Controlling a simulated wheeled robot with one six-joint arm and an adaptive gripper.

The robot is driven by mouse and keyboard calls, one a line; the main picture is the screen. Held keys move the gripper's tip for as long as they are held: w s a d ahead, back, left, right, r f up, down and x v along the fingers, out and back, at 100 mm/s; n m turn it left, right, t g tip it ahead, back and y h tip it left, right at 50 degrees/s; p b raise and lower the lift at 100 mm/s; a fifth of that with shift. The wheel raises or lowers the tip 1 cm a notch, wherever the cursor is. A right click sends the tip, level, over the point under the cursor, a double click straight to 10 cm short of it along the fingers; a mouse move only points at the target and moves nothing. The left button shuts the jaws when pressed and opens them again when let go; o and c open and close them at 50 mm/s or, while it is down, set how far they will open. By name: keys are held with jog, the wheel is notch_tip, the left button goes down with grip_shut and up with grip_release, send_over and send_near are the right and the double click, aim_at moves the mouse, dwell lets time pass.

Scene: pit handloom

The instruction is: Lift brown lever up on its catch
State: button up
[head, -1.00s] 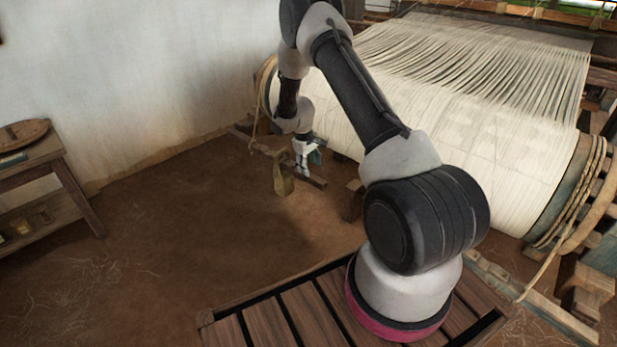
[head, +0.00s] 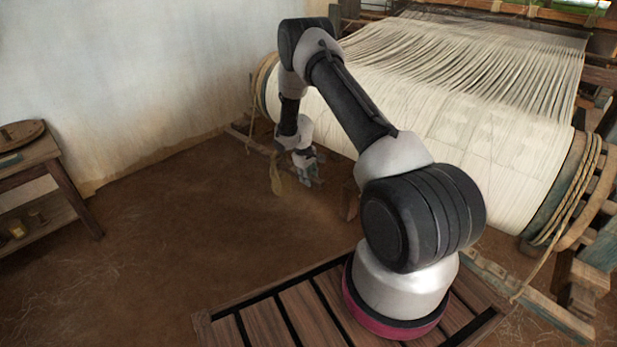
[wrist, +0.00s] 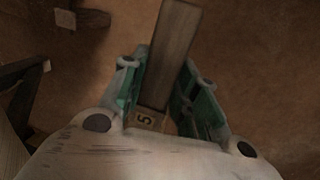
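The brown lever (wrist: 172,50) is a long wooden bar in the wrist view, running from the top down toward my palm. The catch cannot be made out.
A tan hanging weight (head: 277,180) is just left of my gripper. The warp beam (head: 440,150) with white threads lies to the right, and the wall (head: 150,80) is behind. A side table (head: 40,160) stands at far left. The floor (head: 170,240) between is open.

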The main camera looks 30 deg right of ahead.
grip_shut()
jog(key=shift+g+h, duration=0.3)
jog(key=shift+g, duration=0.5)
jog(key=v, duration=0.2)
jog(key=d+v, duration=0.1)
jog(key=v, duration=0.4)
jog(key=shift+w+d+r, duration=0.1)
jog(key=shift+d+r, duration=0.1)
jog(key=shift+r, duration=0.25)
jog(key=o, duration=0.9)
grip_release()
jog(key=shift+o, duration=0.2)
jog(key=v, duration=1.1)
jog(key=shift+a+r, duration=0.2)
jog(key=shift+r, duration=0.2)
